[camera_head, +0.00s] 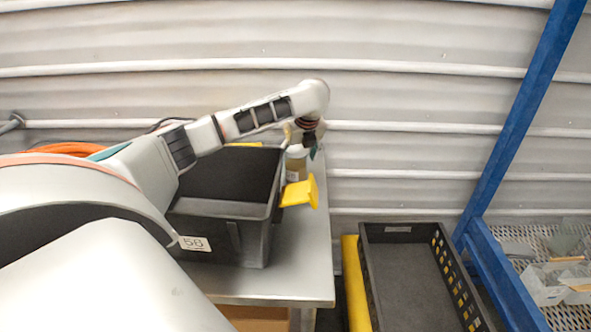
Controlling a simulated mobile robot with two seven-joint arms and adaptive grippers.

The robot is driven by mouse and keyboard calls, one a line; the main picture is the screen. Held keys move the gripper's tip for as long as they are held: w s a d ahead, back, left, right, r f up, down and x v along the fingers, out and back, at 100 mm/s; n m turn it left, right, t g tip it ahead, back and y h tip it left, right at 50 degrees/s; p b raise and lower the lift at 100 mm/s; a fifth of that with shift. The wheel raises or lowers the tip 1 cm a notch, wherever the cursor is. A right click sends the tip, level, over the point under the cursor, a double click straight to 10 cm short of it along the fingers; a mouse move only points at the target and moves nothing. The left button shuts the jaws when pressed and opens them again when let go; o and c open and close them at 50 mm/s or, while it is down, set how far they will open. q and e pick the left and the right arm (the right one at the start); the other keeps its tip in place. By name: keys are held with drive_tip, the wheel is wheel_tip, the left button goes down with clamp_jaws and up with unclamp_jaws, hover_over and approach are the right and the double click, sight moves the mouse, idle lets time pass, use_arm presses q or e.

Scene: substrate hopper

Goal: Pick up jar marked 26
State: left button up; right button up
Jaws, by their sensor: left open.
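My left arm reaches in from the left over a black bin. My left gripper (310,146) points down at the bin's right side, near the back of the metal table; it is open, with its fingers small and partly hidden. A pale label seems to be on the jar, but I cannot read a number. Whether the fingers touch the jar I cannot tell. My right gripper is out of view.
The black bin (223,231), tagged "5B" or "58", fills much of the grey table (315,262). A yellow scoop-like object (301,191) is at its right side. A dark crate (405,229) stands lower right, near a blue post (512,125) and a mesh shelf (573,317).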

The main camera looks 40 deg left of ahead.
use_arm(q)
drive_tip(key=shift+x, duration=1.9)
drive_tip(key=shift+s+d+f, duration=0.1)
drive_tip(key=shift+d, duration=0.05)
drive_tip(key=c, duration=1.5)
